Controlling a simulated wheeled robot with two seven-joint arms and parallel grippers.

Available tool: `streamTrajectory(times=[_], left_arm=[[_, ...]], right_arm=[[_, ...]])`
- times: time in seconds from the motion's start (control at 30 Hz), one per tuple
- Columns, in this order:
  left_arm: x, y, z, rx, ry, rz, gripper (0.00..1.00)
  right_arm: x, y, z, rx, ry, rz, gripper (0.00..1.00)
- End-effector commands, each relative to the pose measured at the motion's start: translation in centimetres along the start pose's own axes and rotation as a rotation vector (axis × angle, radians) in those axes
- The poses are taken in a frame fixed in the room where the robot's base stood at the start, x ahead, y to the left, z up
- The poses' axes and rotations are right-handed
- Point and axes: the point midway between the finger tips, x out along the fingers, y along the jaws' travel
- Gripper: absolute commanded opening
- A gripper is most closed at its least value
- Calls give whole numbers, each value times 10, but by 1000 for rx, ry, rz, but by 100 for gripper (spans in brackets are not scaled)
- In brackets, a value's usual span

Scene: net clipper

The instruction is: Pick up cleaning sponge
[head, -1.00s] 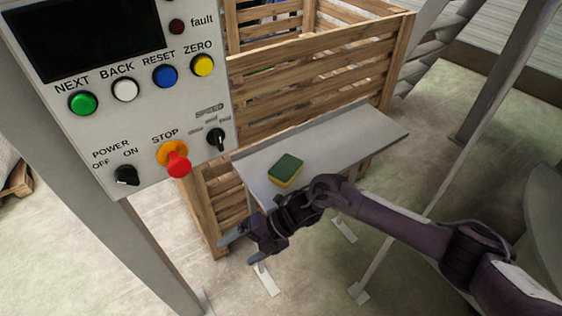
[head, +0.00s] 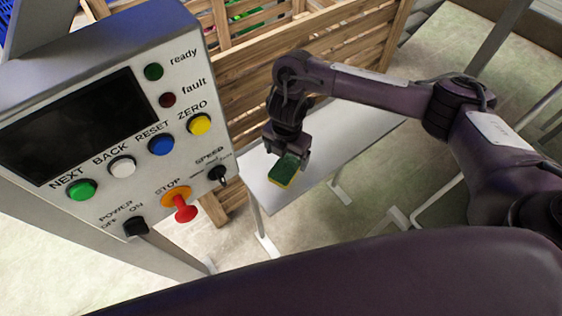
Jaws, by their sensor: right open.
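The cleaning sponge (head: 284,173), green on top with a yellow lower layer, lies on the grey metal shelf (head: 345,138) near its front left end. My right gripper (head: 286,156) points down over the back part of the sponge, with its fingers at the sponge's far end. The jaws are open. The gripper hides part of the sponge, and I cannot tell whether the fingers touch it. My left gripper is not in view.
A control panel (head: 110,175) with coloured buttons and a red stop knob (head: 184,209) stands close on the left. A slatted wooden crate (head: 330,50) stands behind the shelf. Open floor (head: 340,215) lies in front of the shelf.

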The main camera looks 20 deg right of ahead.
Motion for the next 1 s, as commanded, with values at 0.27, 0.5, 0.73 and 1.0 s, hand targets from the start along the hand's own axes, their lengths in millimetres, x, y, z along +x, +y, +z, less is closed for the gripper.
streamTrajectory(times=[0.27,0.5,0.73,1.0], left_arm=[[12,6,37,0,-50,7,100],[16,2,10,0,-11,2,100],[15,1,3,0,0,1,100],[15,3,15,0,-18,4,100]], right_arm=[[40,1,-2,3,6,-1,85],[58,2,0,-1,2,2,85],[58,2,0,-1,2,3,81],[58,2,0,-1,2,3,45]])
